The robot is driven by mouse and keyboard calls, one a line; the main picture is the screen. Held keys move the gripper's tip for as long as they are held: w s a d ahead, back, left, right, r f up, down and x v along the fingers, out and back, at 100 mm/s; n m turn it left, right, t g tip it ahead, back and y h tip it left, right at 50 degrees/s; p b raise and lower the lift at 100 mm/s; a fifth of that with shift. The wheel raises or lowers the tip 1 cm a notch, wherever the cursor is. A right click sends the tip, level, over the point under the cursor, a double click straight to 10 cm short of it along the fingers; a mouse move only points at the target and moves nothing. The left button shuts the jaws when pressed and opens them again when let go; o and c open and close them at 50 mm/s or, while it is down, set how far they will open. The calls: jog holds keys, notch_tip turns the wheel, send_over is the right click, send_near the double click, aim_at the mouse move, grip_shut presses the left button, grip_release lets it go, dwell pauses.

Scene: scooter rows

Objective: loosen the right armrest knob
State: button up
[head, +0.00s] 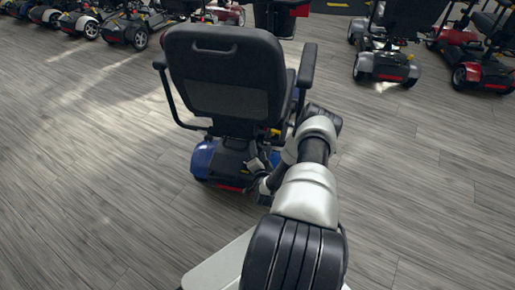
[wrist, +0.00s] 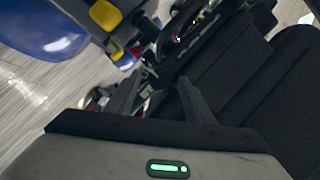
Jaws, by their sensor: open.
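A blue mobility scooter (head: 203,158) with a black seat (head: 225,80) stands with its back to me in the head view. Its right armrest (head: 307,66) is beside the backrest. I cannot make out the armrest knob for certain; my arm covers part of that side in the head view. In the wrist view my gripper (wrist: 158,92) is open with nothing between its fingers. Dark seat fabric (wrist: 285,85) lies at the right. A yellow part (wrist: 105,15) and black fittings under the seat show beyond the fingertips, apart from them.
The scooter's blue body (wrist: 55,25) fills the upper left of the wrist view. Several other scooters stand in rows, including a grey one (head: 387,66) and a red one (head: 480,75). The wood-look floor (head: 90,190) is clear around the blue scooter.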

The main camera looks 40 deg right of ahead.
jog(key=c, duration=1)
jog(key=shift+c, duration=0.2)
jog(key=shift+r, duration=0.15)
jog(key=shift+w+a+f+n+g+h, duration=0.1)
jog(key=shift+w+a+n+g+h, duration=0.15)
jog(key=shift+n+g+h, duration=1.8)
jog(key=shift+w+a+f+n+g+h, duration=0.15)
jog(key=shift+w+n+g+h, duration=0.3)
jog(key=shift+n, duration=3.1)
jog(key=shift+w+a+n+g+h, duration=0.15)
jog(key=shift+n+g+h, duration=1.1)
jog(key=shift+n, duration=1.55)
jog(key=shift+s, duration=0.1)
